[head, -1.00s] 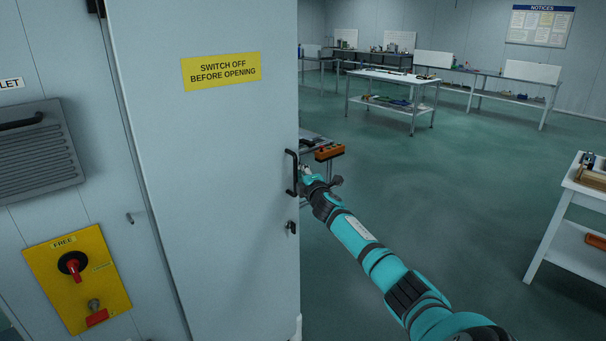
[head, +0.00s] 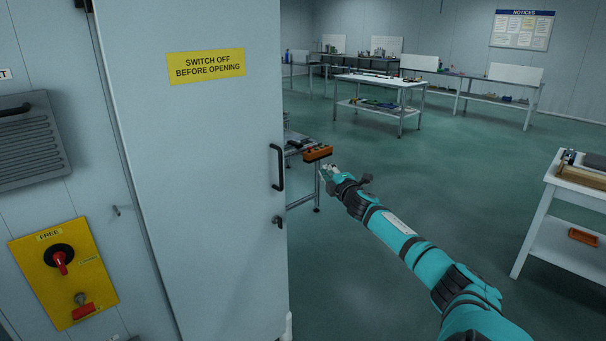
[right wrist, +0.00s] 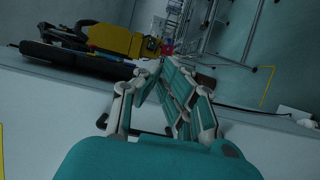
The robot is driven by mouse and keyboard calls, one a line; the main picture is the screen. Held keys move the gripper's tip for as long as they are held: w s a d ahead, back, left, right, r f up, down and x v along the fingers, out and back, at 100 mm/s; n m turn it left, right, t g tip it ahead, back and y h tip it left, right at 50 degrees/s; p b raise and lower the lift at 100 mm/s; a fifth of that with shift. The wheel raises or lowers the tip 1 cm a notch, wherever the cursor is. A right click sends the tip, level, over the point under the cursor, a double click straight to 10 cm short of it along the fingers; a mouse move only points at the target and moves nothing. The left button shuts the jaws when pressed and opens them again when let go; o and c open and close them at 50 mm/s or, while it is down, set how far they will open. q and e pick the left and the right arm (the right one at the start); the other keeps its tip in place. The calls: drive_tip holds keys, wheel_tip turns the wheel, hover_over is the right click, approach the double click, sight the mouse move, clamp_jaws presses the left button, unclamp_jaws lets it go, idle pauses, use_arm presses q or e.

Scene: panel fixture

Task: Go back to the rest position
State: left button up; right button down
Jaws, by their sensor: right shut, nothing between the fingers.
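My right gripper (head: 327,170) is shut and empty, at the end of the teal arm that comes in from the lower right in the head view. It is apart from the black door handle (head: 277,167), to the right of it. The grey-white door (head: 205,180) stands with its free edge just left of the gripper and bears a yellow "SWITCH OFF BEFORE OPENING" sign (head: 206,66). In the right wrist view the gripper fingers (right wrist: 155,80) come together, with nothing seen between them. My left gripper is not in view.
A yellow plate with a red rotary switch (head: 62,262) is on the panel at left. An orange box (head: 318,153) lies on a bench behind the gripper. A white table (head: 545,225) stands at right. The green floor (head: 420,170) between is clear.

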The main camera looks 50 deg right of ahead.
drive_tip(key=s+a+f+m+g+y, duration=0.1)
drive_tip(key=s+a+f+m+g, duration=0.1)
drive_tip(key=f, duration=1.1)
drive_tip(key=s+a+f+m+g+y, duration=0.1)
drive_tip(key=s+a+f+g, duration=0.15)
drive_tip(key=f, duration=0.95)
drive_tip(key=s+a+f+m+g+y, duration=0.1)
drive_tip(key=s+a+f, duration=0.5)
drive_tip(key=f, duration=0.4)
drive_tip(key=s+a+f+m+g+y, duration=0.15)
drive_tip(key=s+a+f, duration=0.35)
drive_tip(key=f, duration=0.6)
drive_tip(key=s+a+f+m+g+y, duration=0.2)
drive_tip(key=s+a+f+g, duration=0.2)
drive_tip(key=s+a+f, duration=1.05)
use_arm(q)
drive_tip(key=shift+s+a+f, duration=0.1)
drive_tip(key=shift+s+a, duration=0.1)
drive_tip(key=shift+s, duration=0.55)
use_arm(e)
drive_tip(key=s+a+f+m+g+y, duration=0.1)
drive_tip(key=s+a+f, duration=0.2)
drive_tip(key=s+a, duration=0.7)
drive_tip(key=s+a+f+m+g+y, duration=0.1)
drive_tip(key=s+a+f, duration=0.3)
drive_tip(key=s+a, duration=0.6)
drive_tip(key=shift+a+f+g, duration=0.25)
drive_tip(key=shift+a+g, duration=0.35)
drive_tip(key=shift+g, duration=0.2)
